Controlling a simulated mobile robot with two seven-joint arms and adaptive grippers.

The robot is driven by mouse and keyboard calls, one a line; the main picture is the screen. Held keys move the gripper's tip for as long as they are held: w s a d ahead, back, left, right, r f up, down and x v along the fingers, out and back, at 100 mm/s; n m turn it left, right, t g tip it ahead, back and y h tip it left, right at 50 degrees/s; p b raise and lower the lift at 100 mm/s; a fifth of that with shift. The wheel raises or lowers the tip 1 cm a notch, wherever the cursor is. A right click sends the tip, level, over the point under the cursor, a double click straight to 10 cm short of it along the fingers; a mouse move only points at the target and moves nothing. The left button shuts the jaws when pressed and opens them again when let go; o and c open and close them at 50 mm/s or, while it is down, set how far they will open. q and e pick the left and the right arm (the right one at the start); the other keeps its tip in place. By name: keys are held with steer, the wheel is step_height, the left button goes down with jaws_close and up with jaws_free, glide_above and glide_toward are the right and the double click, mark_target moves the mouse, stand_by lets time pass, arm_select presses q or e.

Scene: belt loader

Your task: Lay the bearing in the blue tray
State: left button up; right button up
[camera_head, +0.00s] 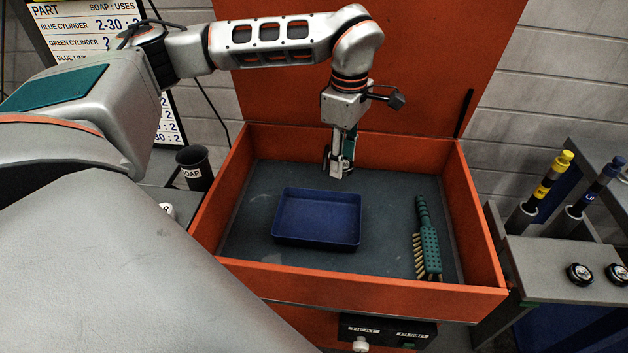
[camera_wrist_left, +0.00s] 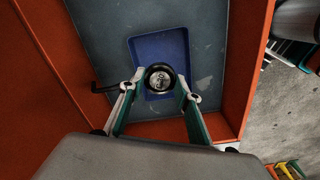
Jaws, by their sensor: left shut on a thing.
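The blue tray (camera_head: 318,216) is empty and lies on the grey floor of an orange-walled box. It also shows in the left wrist view (camera_wrist_left: 162,48), beyond the bearing. My left gripper (camera_head: 341,172) hangs down into the box, behind the tray's back right corner in the head view. It is shut on the bearing (camera_wrist_left: 160,80), a dark ring with a shiny metal middle, held between the two fingertips in the left wrist view. In the head view I cannot make out the bearing at the gripper. My right gripper is not in view.
A green brush (camera_head: 429,247) lies in the box right of the tray. The orange box (camera_head: 375,287) has raised walls and an upright orange panel behind. A black soap cup (camera_head: 195,170) stands outside on the left.

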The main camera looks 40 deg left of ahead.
mark_target(337, 225)
arm_select(q)
step_height(337, 225, down, 20)
steer(key=shift+r+b, duration=0.1)
steer(key=shift+b, duration=0.2)
stand_by(0.4)
steer(key=o, duration=1.2)
steer(key=shift+f, duration=0.2)
steer(key=shift+c, duration=0.2)
steer(key=shift+w+r, duration=0.1)
steer(key=shift+r, duration=0.45)
step_height(337, 225, up, 11)
steer(key=shift+r, duration=0.15)
